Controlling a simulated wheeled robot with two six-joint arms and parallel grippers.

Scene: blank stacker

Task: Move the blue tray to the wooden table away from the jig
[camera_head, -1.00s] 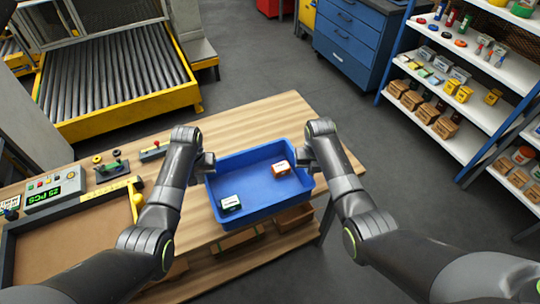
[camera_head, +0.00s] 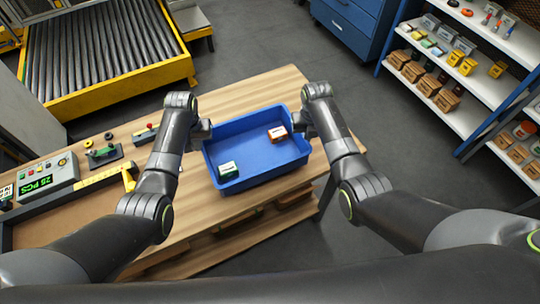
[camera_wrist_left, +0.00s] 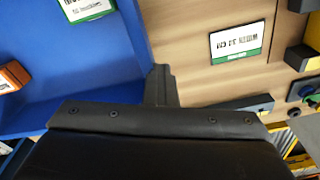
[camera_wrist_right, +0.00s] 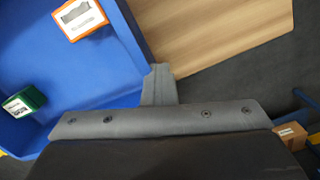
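The blue tray (camera_head: 258,172) is over the right part of the wooden table (camera_head: 215,245), to the right of the jig (camera_head: 85,188). I cannot tell whether it touches the tabletop. It holds a green-and-white box (camera_head: 229,171) and an orange-and-white box (camera_head: 277,133). My left gripper (camera_head: 205,130) is at the tray's left wall and my right gripper (camera_head: 301,121) at its right wall. The wrist views show one finger of each against the tray's wall, the left (camera_wrist_left: 160,86) and the right (camera_wrist_right: 158,84). Both look shut on the walls; the other fingers are hidden.
A counter panel (camera_head: 45,180) reading 25 PCS and small parts stand at the table's left. A roller conveyor (camera_head: 105,55) is at the back left. A shelf rack (camera_head: 470,85) stands at the right, a blue cabinet (camera_head: 352,22) behind. Bare tabletop lies around the tray.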

